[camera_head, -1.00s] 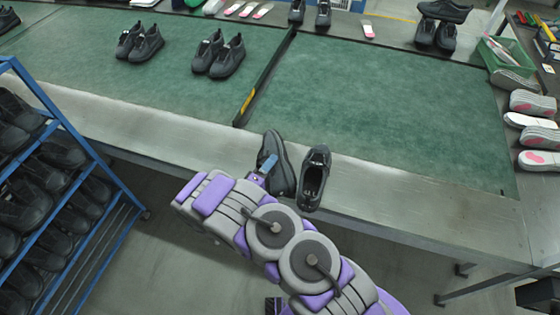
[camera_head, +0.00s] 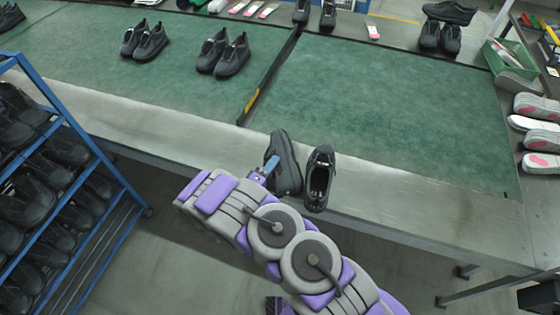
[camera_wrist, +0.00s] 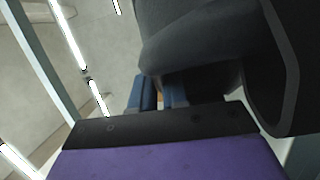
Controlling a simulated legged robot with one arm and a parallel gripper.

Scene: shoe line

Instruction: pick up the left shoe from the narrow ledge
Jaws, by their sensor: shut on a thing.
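The left shoe (camera_head: 286,160) is black and sits at the narrow metal ledge (camera_head: 390,195) along the front of the table. It stands tilted, beside the right shoe (camera_head: 319,180), which is also black with its opening facing up. My gripper (camera_head: 270,166) is at the left side of the left shoe, its blue fingers shut on it. In the wrist view the blue fingers (camera_wrist: 158,95) meet the dark shoe (camera_wrist: 200,40), which fills the upper right. The exact contact spot is hidden, and I cannot tell whether the shoe is clear of the ledge.
Green mats (camera_head: 380,110) cover the table behind the ledge, with a dark divider (camera_head: 270,78) between them. More black shoe pairs (camera_head: 222,53) stand at the back. A blue rack (camera_head: 100,155) of shoes is at left. Insoles (camera_head: 538,122) and a green bin (camera_head: 510,57) are at right.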

